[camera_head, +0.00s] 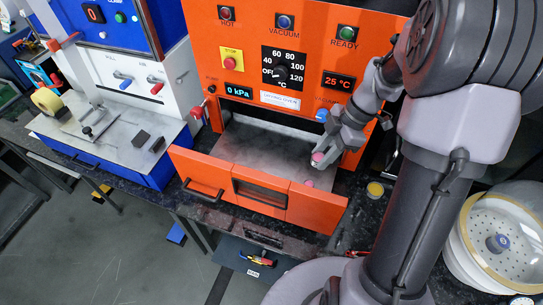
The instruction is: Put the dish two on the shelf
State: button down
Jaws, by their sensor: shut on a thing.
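My gripper (323,162) reaches down from the right into the open orange vacuum oven (205,40). It is shut on a small pink dish (318,157), just above the grey metal shelf (250,150) at its right side. I cannot tell whether the held dish touches the shelf. A second small pink thing (309,183), perhaps another dish, shows by the shelf's front right, close to the door. No label is readable on either, so I cannot tell which is dish two.
The oven's orange door (220,187) is folded down in front of the shelf. A yellow-topped jar (375,189) stands on the dark bench right of the door. A blue-and-white press (150,80) stands left. A white perforated bowl (500,240) is at lower right. The shelf's left and middle are clear.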

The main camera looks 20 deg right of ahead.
jog(key=shift+s+d+r+n+p, duration=0.15)
jog(key=shift+d+r+n+p, duration=0.2)
jog(key=shift+r+n, duration=0.4)
jog(key=shift+g, duration=0.3)
notch_tip(320, 180, down, 14)
jog(key=b, duration=0.9)
jog(key=shift+b, duration=0.3)
jog(key=b, duration=0.3)
send_over(271, 170)
jog(key=s, duration=0.3)
jog(key=shift+w+a+f, duration=0.1)
jog(key=shift+w+f, duration=0.05)
jog(key=shift+f, duration=0.65)
jog(key=f, duration=0.1)
jog(key=f+b, duration=0.2)
jog(key=f, duration=0.1)
jog(key=shift+w+a, duration=0.25)
jog(key=shift+w, duration=0.05)
jog(key=shift+r, duration=0.3)
jog(key=shift+f, duration=0.15)
jog(key=c, duration=1)
grip_release()
jog(key=shift+c, duration=0.2)
